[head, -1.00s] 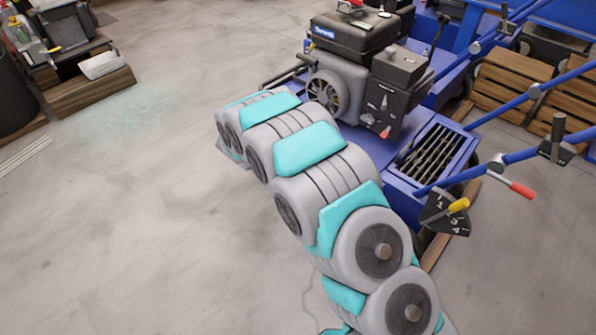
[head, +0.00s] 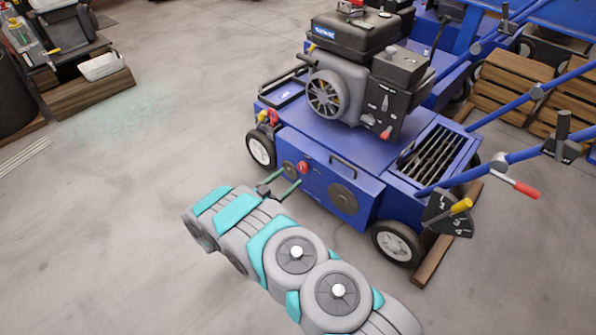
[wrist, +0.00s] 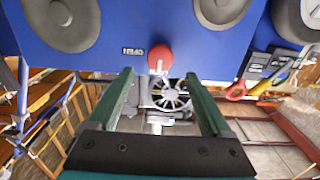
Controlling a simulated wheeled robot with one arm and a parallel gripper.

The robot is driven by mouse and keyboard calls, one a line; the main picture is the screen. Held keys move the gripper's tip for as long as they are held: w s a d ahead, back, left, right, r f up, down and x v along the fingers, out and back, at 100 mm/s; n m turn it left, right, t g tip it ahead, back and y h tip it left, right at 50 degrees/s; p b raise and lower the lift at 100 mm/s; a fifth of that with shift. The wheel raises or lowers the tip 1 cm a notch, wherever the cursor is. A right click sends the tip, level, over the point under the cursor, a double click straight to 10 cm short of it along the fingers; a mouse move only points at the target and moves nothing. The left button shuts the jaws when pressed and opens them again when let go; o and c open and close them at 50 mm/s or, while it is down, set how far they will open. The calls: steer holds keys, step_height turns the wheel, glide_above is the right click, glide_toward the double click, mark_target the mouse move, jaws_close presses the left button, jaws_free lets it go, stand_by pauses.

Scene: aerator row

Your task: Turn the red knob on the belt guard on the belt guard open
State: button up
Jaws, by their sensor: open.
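The red knob (head: 304,167) sticks out from the side face of the blue belt guard (head: 319,189) on the nearest machine. My gripper (head: 291,177) is in front of that face, with its two green fingers pointing at the knob. In the wrist view, the red knob (wrist: 160,58) sits just past the fingertips and between their lines. My gripper (wrist: 159,76) is open there, and nothing shows between its fingers. The belt guard (wrist: 125,22) fills the top of that view, with a small upside-down label beside the knob. I cannot tell whether either finger touches the knob.
A black handle (head: 343,167) is on the guard's top edge. Red and yellow parts (head: 268,117) sit left of the guard, near the wheel (head: 261,149).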

mark_target(301, 168)
steer(key=x, duration=0.5)
steer(key=shift+w+d, duration=0.2)
steer(key=shift+w, duration=0.05)
jaws_close()
stand_by(0.5)
